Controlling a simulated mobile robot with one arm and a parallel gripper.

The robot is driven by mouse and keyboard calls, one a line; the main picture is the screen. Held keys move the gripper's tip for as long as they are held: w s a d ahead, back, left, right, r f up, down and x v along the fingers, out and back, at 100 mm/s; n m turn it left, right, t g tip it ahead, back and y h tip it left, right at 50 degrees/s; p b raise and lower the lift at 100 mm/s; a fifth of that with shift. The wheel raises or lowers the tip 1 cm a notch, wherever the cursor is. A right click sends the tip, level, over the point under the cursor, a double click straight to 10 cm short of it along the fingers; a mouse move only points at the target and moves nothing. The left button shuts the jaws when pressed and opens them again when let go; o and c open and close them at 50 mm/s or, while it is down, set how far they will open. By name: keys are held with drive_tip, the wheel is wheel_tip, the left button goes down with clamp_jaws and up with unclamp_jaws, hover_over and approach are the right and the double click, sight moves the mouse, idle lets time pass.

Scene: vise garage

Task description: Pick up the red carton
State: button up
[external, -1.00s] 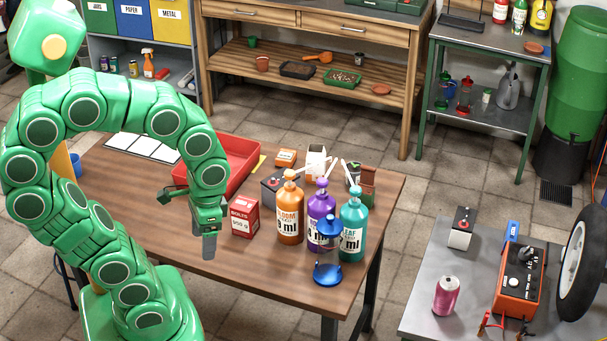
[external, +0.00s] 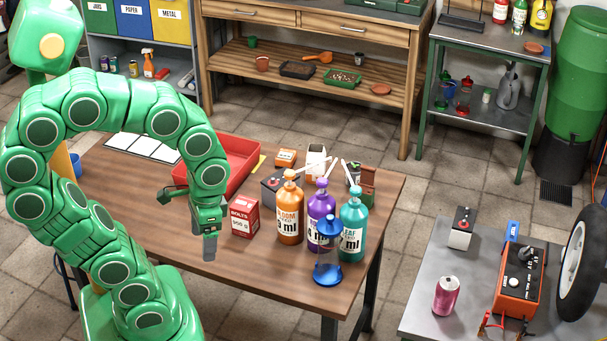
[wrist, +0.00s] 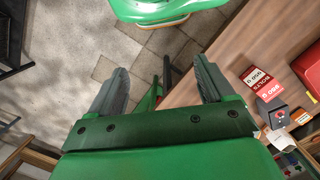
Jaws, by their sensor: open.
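The red carton (external: 244,217), with a white label reading bolts, stands upright on the wooden table, just right of my gripper in the external view. In the wrist view the carton (wrist: 268,92) is at the right, outside the space between the fingers. My gripper (external: 209,246) points down near the table's front left part, apart from the carton. In the wrist view my gripper (wrist: 160,85) has its two grey fingers wide apart with nothing between them, and floor shows beyond them.
Orange (external: 290,212), purple (external: 320,210) and teal (external: 353,225) bottles stand right of the carton, with a blue-based object (external: 328,274) in front. A red tray (external: 246,160) and a dark battery-like box (external: 271,188) are behind. The table's front left is clear.

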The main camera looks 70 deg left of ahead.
drive_tip(key=shift+o, duration=1)
